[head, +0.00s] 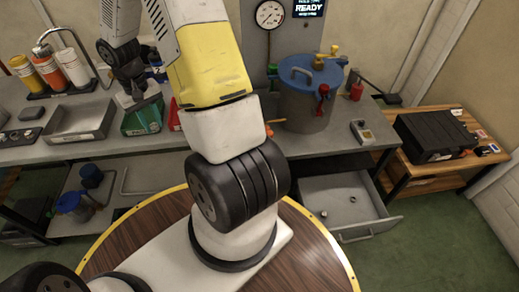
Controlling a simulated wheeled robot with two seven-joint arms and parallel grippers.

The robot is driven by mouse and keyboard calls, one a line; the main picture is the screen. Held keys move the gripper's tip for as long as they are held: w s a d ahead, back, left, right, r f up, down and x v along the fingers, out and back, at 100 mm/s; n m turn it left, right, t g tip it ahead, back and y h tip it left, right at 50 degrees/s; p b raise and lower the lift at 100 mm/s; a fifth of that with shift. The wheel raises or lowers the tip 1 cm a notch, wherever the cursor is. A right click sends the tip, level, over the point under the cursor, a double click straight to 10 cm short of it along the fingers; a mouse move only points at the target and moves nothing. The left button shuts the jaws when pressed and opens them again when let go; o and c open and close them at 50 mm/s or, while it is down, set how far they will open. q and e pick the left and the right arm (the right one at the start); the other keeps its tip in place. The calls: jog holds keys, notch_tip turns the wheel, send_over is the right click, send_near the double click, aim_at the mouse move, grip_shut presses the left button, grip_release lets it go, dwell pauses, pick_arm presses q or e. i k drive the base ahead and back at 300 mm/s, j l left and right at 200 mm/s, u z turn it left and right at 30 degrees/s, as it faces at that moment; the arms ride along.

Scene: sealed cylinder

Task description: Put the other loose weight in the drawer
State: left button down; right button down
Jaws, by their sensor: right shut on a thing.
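The open drawer (375,222) is pulled out below the bench at the right. Two small metallic pieces lie inside it, one near the middle (352,199) and one near the left (323,213); they are too small to identify surely. My right gripper (146,103) is at the back left, just above the green bin (142,120) on the bench. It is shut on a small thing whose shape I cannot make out. My right arm crosses the middle of the view and hides part of the bench. My left gripper is out of view.
A grey vessel (302,112) with a blue lid (312,72) stands on the bench right of my arm. A metal tray (80,122) and bottles on a rack (62,65) are at the left. A black case (435,135) sits on the wooden table. A round wooden table (150,225) lies in front.

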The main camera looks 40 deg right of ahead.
aim_at(341, 212)
jog(key=z, duration=0.4)
jog(key=i+l+z, duration=0.1)
jog(key=z, duration=0.3)
jog(key=i+z, duration=0.1)
jog(key=z, duration=0.35)
jog(key=i+z, duration=0.1)
jog(key=z, duration=0.7)
jog(key=i, duration=0.3)
